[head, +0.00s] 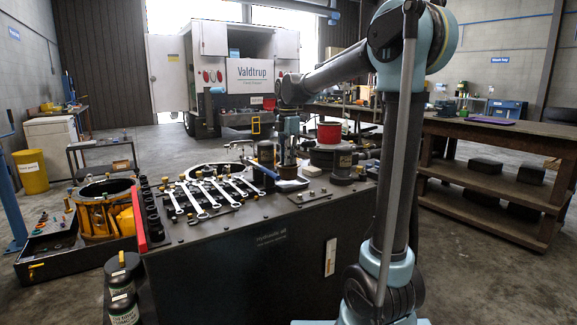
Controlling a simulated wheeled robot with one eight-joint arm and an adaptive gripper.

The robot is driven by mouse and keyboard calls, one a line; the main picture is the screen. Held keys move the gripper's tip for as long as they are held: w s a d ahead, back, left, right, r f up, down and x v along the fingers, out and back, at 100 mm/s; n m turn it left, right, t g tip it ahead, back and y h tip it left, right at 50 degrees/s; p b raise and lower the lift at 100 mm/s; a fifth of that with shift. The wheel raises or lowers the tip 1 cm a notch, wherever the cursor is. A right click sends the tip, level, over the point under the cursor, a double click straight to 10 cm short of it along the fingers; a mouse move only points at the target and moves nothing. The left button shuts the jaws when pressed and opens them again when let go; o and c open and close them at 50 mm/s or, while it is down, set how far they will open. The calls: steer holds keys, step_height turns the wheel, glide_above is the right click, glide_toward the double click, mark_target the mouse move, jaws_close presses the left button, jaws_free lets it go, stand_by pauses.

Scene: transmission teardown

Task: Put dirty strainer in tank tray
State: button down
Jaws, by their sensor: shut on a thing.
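My gripper (287,160) hangs pointing down over the back right part of the dark workbench (265,255), among round metal parts. Its fingers are small and partly hidden by clutter, and it seems shut on a small dark part there. I cannot make out that part's shape well enough to be sure it is the dirty strainer. No tray can be clearly told as the tank tray.
A row of wrenches (205,195) lies on the bench's left half. A red cylinder (329,133) on a dark round housing (332,160) stands close right of my gripper. Dark bottles (122,285) stand at the front left. A wooden shelf table (490,175) is at right.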

steer(key=shift+f, duration=1.25)
steer(key=c, duration=1.6)
jaws_free()
steer(key=shift+f, duration=0.1)
